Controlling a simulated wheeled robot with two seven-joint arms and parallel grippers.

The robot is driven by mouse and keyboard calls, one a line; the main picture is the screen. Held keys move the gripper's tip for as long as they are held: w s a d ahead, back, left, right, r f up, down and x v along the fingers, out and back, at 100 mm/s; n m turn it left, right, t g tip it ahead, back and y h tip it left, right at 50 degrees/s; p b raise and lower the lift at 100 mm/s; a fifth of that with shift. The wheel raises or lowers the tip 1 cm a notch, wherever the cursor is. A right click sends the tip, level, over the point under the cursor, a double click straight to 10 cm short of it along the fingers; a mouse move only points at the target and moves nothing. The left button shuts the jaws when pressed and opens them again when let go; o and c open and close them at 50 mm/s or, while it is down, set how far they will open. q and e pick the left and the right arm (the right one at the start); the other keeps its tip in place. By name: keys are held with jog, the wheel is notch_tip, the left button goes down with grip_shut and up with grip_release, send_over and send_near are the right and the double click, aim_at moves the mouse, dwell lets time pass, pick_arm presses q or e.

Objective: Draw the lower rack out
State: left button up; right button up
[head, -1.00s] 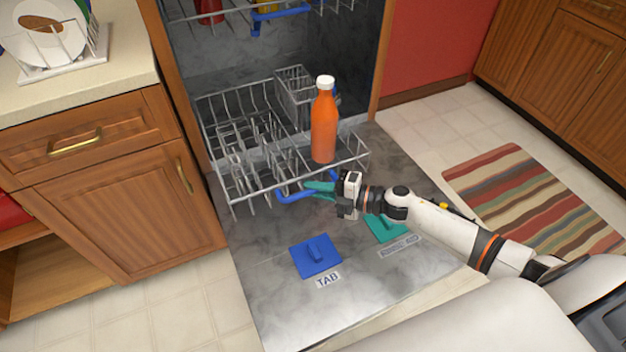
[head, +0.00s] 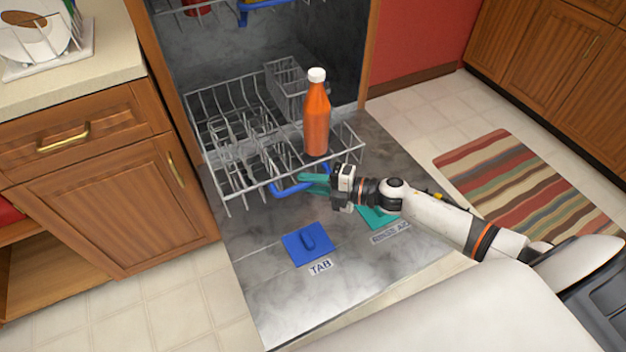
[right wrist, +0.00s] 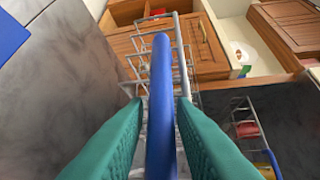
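The lower rack (head: 232,148) is a grey wire basket, partly out over the dishwasher's open door. A blue bar handle (head: 283,190) runs along its front and also fills the middle of the right wrist view (right wrist: 161,100). An orange bottle (head: 316,122) with a white cap stands upright at the rack's right side. My right gripper (head: 312,183) has teal fingers, one on each side of the handle; they look closed on it. In the right wrist view the fingers (right wrist: 161,125) flank the bar closely. My left gripper is not in view.
The open door (head: 290,290) carries a blue tab flap (head: 308,243) and a teal rinse-aid flap (head: 375,216). The upper rack with a blue handle (head: 262,4) is above. Wooden cabinets (head: 110,205) stand left. A striped rug (head: 515,180) lies right.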

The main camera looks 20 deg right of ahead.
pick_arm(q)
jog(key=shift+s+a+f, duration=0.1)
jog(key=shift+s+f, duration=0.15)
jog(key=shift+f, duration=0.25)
pick_arm(e)
jog(key=v, duration=1.2)
